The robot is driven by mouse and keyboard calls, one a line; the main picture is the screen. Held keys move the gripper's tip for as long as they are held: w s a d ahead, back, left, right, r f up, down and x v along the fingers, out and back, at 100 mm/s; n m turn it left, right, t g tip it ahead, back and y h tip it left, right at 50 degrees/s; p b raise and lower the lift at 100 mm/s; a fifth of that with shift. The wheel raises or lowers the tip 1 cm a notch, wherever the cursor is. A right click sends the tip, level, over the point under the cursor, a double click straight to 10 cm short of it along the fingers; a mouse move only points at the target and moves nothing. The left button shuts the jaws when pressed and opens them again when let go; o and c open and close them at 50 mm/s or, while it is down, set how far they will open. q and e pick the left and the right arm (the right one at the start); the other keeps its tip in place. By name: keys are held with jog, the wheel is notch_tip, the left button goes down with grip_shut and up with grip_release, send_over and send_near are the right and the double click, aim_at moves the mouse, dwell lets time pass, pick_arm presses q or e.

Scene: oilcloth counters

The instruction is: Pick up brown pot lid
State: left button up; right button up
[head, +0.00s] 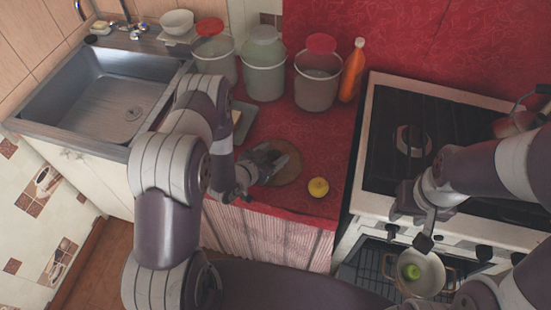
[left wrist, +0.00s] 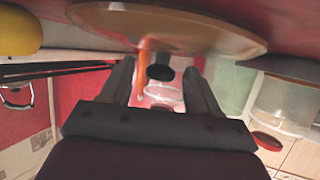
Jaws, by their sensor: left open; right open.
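The brown pot lid (head: 289,168) lies on the red counter, partly covered by my left gripper in the head view. In the left wrist view the picture is upside down, and the lid (left wrist: 180,25) spans the top, with its dark knob (left wrist: 160,73). My left gripper (head: 268,164) is open and low over the lid. Its two fingers (left wrist: 160,82) stand on either side of the knob in the wrist view, with gaps visible. My right gripper (head: 408,238) is open above the oven front, near a pot.
A yellow lemon (head: 318,187) sits just right of the lid. Lidded containers (head: 263,75) and an orange bottle (head: 352,70) stand behind. A pot (head: 430,272) holding a green fruit (head: 411,271) is below the right gripper. The stove (head: 375,150) is right, the sink (head: 105,95) left.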

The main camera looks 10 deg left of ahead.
pick_arm(q)
grip_shut()
jog(key=shift+r, duration=0.1)
